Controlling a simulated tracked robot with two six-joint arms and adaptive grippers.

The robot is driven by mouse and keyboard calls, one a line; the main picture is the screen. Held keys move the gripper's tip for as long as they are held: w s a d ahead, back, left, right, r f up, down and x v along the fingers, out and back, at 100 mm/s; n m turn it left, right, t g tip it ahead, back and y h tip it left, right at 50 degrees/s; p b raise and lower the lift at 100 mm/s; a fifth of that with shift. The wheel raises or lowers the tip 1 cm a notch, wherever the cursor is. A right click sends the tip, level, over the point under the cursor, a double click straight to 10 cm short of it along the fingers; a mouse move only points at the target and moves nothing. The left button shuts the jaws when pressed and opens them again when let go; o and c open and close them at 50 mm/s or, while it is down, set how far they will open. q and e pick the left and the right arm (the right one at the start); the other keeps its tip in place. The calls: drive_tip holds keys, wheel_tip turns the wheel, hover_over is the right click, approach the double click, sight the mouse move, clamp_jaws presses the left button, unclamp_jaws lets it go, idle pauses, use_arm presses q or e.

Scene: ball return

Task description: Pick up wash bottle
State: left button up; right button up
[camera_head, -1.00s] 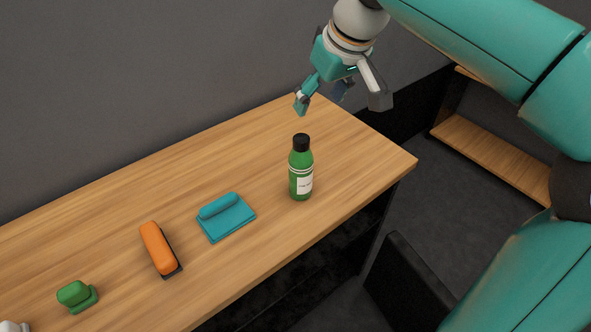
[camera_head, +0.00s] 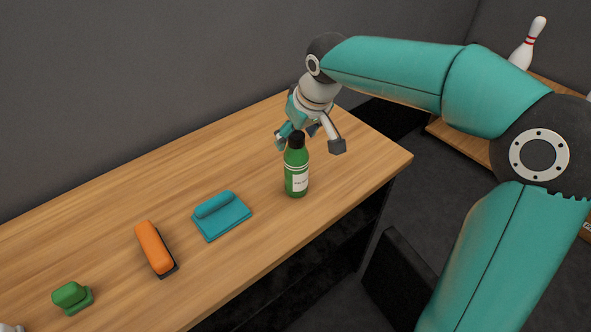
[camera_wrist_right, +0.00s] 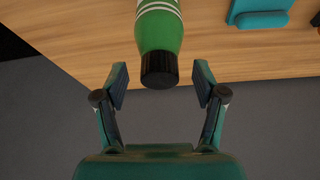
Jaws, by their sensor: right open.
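The wash bottle (camera_head: 297,178) is green with a black cap and a white label. It stands upright on the wooden table near its right end. My right gripper (camera_head: 308,143) is open, at the height of the cap and close around or behind it. In the right wrist view the bottle (camera_wrist_right: 158,30) has its black cap between and just beyond the open fingertips of the gripper (camera_wrist_right: 161,82), with gaps on both sides. My left gripper is not in view.
A bowling pin (camera_head: 528,44) stands at the back right. The table behind the bottle is clear.

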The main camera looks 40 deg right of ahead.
drive_tip(key=shift+w+f, duration=0.1)
drive_tip(key=shift+f, duration=0.15)
clamp_jaws()
drive_tip(key=shift+r, duration=0.15)
idle(0.4)
